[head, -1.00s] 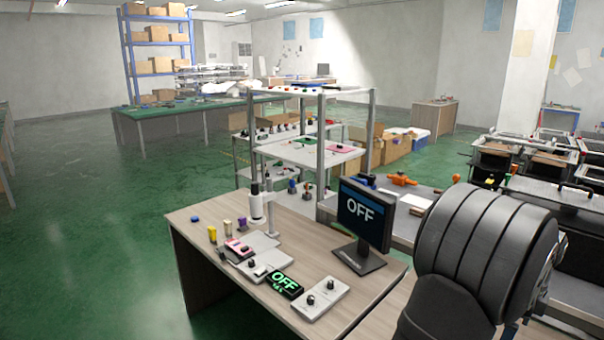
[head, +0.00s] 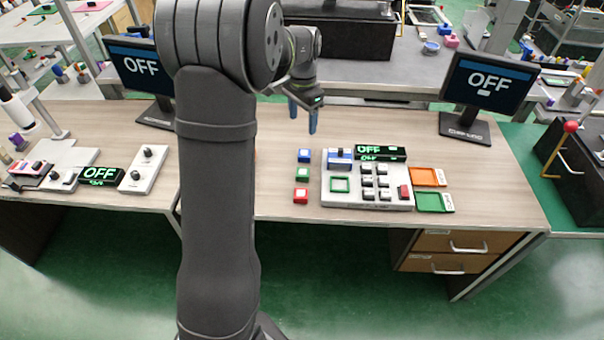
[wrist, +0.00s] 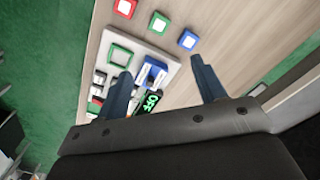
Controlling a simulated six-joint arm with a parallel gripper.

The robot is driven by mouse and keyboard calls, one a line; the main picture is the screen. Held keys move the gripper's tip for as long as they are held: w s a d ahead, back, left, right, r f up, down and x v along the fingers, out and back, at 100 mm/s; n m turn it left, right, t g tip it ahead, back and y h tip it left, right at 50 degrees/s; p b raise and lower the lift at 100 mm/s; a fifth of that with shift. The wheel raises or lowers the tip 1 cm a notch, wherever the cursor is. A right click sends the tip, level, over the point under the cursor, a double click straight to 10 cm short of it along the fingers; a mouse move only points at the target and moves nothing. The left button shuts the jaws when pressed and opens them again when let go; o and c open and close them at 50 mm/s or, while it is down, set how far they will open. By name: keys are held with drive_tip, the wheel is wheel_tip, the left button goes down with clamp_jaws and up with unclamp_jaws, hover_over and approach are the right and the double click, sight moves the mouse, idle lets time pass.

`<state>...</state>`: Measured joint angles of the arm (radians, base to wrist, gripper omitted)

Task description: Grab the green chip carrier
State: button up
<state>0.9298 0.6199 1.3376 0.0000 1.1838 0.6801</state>
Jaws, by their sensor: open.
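The green chip carrier (head: 303,173), a small green-edged block with a pale top, sits on the wooden table between a blue one (head: 304,155) and a red one (head: 301,195). It also shows in the wrist view (wrist: 159,23), near the top, beyond my fingertips. My gripper (head: 303,114) is open and empty above the table, behind the row of carriers and apart from them. In the wrist view its two blue fingers (wrist: 161,66) are spread, with a blue part of the fixture showing between them.
A pale fixture board (head: 352,198) with a green square frame (head: 340,184), black blocks and an OFF display (head: 380,153) stands right of the carriers. Orange (head: 426,177) and green (head: 434,202) trays lie beside it. A monitor (head: 486,84) stands at back right.

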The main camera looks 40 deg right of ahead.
wheel_tip(320, 180, down, 2)
drive_tip(key=n, duration=0.9)
hover_over(303, 169)
drive_tip(key=f, duration=1.3)
drive_tip(key=shift+s+a+f, duration=0.15)
drive_tip(key=shift+s+a, duration=0.05)
drive_tip(key=shift+a, duration=0.05)
drive_tip(key=shift+w+d+f, duration=0.1)
drive_tip(key=shift+f, duration=1.25)
drive_tip(key=shift+w+d+f, duration=0.1)
drive_tip(key=shift+f, duration=1.2)
drive_tip(key=c, duration=1)
drive_tip(key=shift+c, duration=0.2)
drive_tip(key=shift+r, duration=0.1)
